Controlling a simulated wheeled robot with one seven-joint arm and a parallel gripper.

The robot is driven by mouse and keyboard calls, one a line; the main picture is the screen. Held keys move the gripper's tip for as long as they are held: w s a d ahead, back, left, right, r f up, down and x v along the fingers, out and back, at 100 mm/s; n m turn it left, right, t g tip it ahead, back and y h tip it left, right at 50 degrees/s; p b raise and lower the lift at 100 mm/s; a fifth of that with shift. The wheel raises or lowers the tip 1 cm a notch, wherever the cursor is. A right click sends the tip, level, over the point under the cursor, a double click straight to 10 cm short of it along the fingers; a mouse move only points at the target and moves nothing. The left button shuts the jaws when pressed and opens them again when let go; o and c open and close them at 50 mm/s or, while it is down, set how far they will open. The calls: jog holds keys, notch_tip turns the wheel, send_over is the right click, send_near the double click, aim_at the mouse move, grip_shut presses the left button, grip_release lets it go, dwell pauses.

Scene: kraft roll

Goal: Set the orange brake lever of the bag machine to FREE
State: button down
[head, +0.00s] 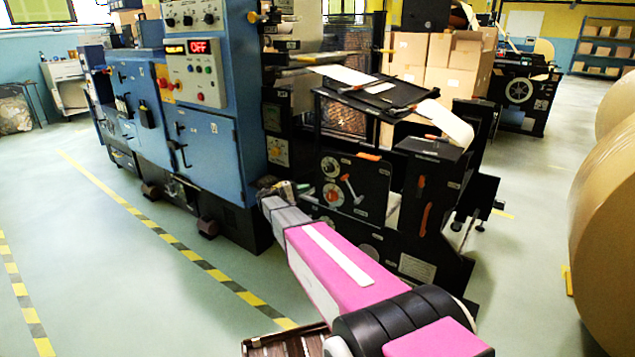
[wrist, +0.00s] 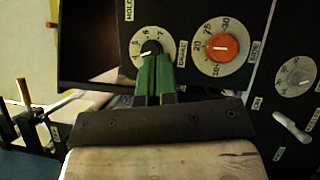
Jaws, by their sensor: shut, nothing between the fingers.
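The bag machine (head: 375,215) is black, with dials and levers on its front panel. A long orange lever (head: 426,218) lies nearly upright on its right-hand section; I cannot read a FREE mark beside it. A pale lever with a red-orange end (head: 352,189) slants on the dial panel. My gripper (head: 292,188) is at the left edge of this panel, small and partly hidden by my arm. In the wrist view its green fingers (wrist: 156,72) are together and empty, in front of a small black dial (wrist: 151,50). The long orange lever does not show there.
An orange knob (wrist: 222,48), a grey dial (wrist: 298,75) and a white handle (wrist: 292,127) sit right of the fingers. A blue cabinet (head: 205,150) with an OFF display stands left of the panel. Large brown rolls (head: 605,220) stand at right. Floor between is clear.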

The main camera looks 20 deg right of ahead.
jog(key=s+d+r, duration=0.1)
jog(key=d+r, duration=0.1)
jog(key=d, duration=1)
jog(key=shift+s+d+r, duration=0.2)
jog(key=shift+d+r, duration=0.05)
jog(key=s+d+r+m+t+y, duration=0.2)
jog(key=s+d+m+y, duration=0.5)
jog(key=s, duration=0.5)
jog(key=shift+d+r+m+y, duration=0.3)
jog(key=shift+d+r+m, duration=0.25)
jog(key=shift+d+m, duration=0.85)
jog(key=shift+a, duration=0.15)
